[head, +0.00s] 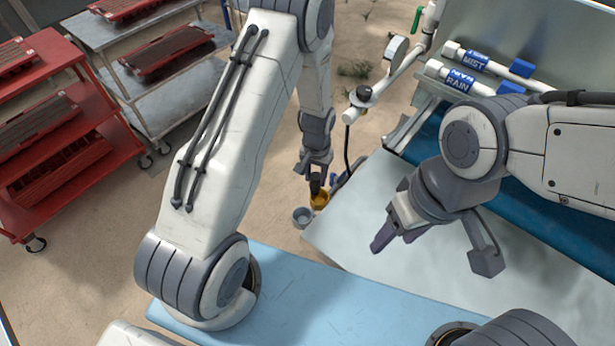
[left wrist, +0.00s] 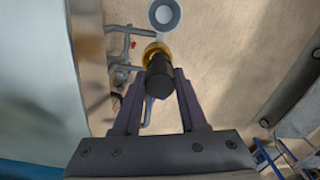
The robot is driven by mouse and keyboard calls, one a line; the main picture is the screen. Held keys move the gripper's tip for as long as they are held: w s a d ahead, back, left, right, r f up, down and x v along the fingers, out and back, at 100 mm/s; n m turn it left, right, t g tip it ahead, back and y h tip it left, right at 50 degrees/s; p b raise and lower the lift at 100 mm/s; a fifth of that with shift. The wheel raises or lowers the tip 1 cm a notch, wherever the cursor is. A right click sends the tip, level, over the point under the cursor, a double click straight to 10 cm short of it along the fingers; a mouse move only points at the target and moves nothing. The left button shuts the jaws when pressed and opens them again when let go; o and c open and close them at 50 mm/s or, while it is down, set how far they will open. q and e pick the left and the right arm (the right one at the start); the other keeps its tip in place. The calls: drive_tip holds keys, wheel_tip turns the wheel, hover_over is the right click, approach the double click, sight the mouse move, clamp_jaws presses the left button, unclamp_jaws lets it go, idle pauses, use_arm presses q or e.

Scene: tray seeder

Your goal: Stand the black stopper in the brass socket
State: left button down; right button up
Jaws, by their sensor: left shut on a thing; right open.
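My left gripper (head: 316,176) points down beyond the far edge of the metal table. It is shut on the black stopper (head: 315,184), which also shows between the fingers in the left wrist view (left wrist: 159,78). The brass socket (head: 320,201) is just below the stopper; its rim shows past the stopper in the left wrist view (left wrist: 153,49). The stopper hides part of the socket, and I cannot tell whether it is above the opening or inside it. My right gripper (head: 432,258) is open and empty over the metal table.
A grey cup (head: 302,217) stands beside the socket, and also shows in the left wrist view (left wrist: 164,14). Pipes labelled MIST and RAIN (head: 458,80) lie at the upper right. A red cart (head: 75,75) and a grey cart (head: 150,85) stand at the left.

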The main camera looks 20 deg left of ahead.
use_arm(q)
drive_tip(key=shift+w+d+f+p, duration=0.2)
drive_tip(key=shift+w+p, duration=0.15)
drive_tip(key=shift+w, duration=0.05)
drive_tip(key=shift+w+d+f+p, duration=0.2)
drive_tip(key=shift+w+p, duration=0.1)
drive_tip(key=shift+w, duration=0.1)
drive_tip(key=shift+w+d+f+b, duration=0.1)
drive_tip(key=shift+f+b, duration=1)
drive_tip(key=shift+f, duration=0.5)
drive_tip(key=shift+w+f+b, duration=0.1)
drive_tip(key=shift+f+b, duration=1)
drive_tip(key=shift+f, duration=0.45)
use_arm(e)
drive_tip(key=shift+f, duration=0.95)
use_arm(q)
drive_tip(key=shift+f+b, duration=0.55)
drive_tip(key=shift+f, duration=0.15)
use_arm(e)
drive_tip(key=shift+f, duration=0.55)
use_arm(q)
drive_tip(key=c, duration=0.7)
unclamp_jaws()
drive_tip(key=shift+c, duration=0.2)
use_arm(e)
drive_tip(key=shift+r, duration=0.1)
use_arm(q)
drive_tip(key=shift+r, duration=0.2)
use_arm(e)
drive_tip(key=shift+r, duration=0.1)
